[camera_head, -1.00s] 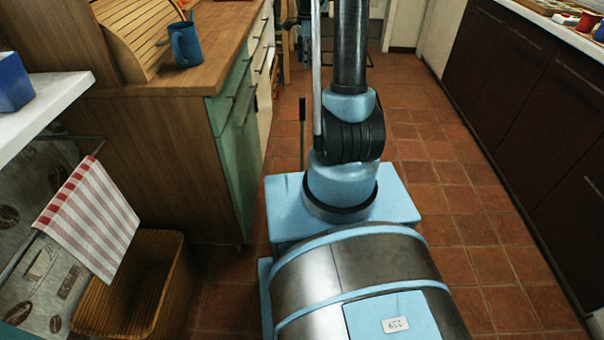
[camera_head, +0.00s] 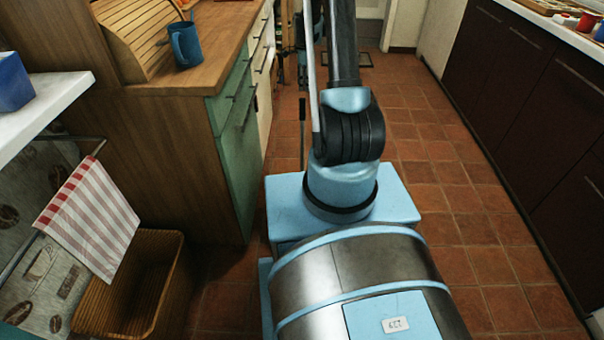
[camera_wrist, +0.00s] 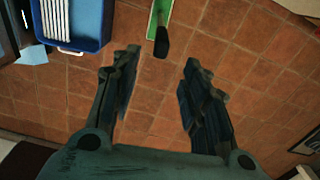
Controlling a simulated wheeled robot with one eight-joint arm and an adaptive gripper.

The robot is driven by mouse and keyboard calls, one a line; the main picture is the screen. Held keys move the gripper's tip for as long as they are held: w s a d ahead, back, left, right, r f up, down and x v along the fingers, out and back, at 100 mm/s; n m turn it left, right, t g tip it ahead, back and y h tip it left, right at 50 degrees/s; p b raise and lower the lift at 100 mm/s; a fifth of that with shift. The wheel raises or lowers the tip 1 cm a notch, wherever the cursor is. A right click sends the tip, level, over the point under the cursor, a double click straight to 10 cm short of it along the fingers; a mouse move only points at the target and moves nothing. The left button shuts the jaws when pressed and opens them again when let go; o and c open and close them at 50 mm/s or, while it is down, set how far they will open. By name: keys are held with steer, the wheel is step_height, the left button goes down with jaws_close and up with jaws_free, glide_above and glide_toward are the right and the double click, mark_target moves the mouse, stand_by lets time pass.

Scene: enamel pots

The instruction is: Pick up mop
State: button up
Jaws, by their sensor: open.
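My gripper (camera_wrist: 159,62) is open and empty, with its two dark fingers spread apart in the wrist view. A green thing with a dark rounded end (camera_wrist: 161,42) lies just beyond and between the fingertips, apart from both. It may be part of the mop, but its full shape is cut off by the top edge. In the head view, a thin dark upright stick (camera_head: 302,125) stands by the green cabinet. I cannot tell whether it is the mop. My gripper cannot be made out clearly in the head view.
A blue tray (camera_wrist: 98,42) with white strips sits at the wrist view's upper left. The tiled floor (camera_head: 465,215) is clear at right, before dark cabinets (camera_head: 520,90). The wooden counter unit (camera_head: 150,150), green cabinet (camera_head: 233,130) and wicker basket (camera_head: 165,245) are at left.

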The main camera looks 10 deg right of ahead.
mark_target(302, 98)
step_height(302, 98, down, 5)
steer(key=shift+r, duration=0.1)
steer(key=shift+w+a+f, duration=0.1)
steer(key=shift+a+f, duration=0.05)
steer(key=shift+f, duration=0.8)
steer(key=shift+w+a+f, duration=0.1)
steer(key=shift+f, duration=0.8)
steer(key=shift+s+f, duration=0.1)
steer(key=shift+f, duration=0.7)
steer(key=shift+c, duration=0.6)
jaws_close()
